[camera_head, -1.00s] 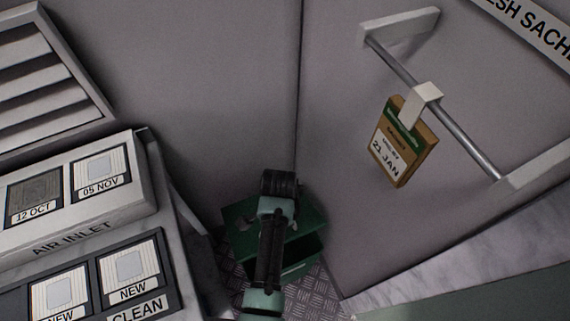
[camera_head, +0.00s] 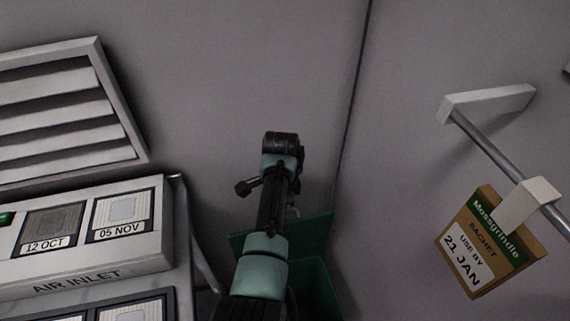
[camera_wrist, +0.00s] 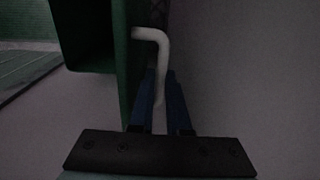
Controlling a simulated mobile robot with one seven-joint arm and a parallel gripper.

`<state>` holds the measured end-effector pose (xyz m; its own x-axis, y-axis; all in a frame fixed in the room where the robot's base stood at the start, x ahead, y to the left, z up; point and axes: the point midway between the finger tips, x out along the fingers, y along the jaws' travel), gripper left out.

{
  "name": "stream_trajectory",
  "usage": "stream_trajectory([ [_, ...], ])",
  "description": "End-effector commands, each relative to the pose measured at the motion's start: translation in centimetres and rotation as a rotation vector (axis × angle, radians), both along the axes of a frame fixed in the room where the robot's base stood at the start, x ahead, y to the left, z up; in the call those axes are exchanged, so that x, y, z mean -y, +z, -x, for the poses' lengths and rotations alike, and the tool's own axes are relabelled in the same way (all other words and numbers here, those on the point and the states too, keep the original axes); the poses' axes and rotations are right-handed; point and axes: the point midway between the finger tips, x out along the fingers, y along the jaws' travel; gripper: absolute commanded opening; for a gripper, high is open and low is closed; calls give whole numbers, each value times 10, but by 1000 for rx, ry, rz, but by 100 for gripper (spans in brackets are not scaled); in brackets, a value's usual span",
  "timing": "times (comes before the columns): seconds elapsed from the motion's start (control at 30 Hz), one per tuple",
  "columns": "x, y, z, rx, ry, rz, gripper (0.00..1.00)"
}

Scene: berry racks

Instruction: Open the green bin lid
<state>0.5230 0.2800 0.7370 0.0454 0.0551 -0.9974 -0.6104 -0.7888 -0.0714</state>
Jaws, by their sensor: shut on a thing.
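The green bin (camera_head: 322,290) stands in the corner, low in the head view and partly hidden by my arm. Its green lid (camera_head: 317,229) is tilted up, apart from the bin's front part. In the wrist view the green lid panel (camera_wrist: 122,60) stands at left, with a pale bent handle (camera_wrist: 150,34) on its side. My gripper (camera_wrist: 163,84) has its blue fingers shut on the handle's straight part. In the head view my gripper is hidden behind my arm.
A grey air inlet cabinet (camera_head: 85,255) stands close on the left, with a louvred vent (camera_head: 60,105) above it. On the right wall a rail (camera_head: 490,155) carries a hanging brown sachet (camera_head: 482,245). Walls close in behind the bin.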

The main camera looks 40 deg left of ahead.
Motion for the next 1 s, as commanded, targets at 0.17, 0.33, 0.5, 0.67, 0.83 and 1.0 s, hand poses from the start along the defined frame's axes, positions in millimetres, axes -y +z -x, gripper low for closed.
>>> stream_trajectory([
  [0.17, -10, -10, -5, -13, 0, 7, 0],
  [0.33, -15, -10, -8, -14, 0, 7, 0],
  [0.5, -16, -9, -9, -15, -1, 8, 0],
  [0.67, -16, -9, -9, -17, 0, 9, 0],
  [0.83, -15, -10, -9, -18, 0, 9, 22],
  [1.0, -16, -7, -10, -13, -1, 7, 45],
])
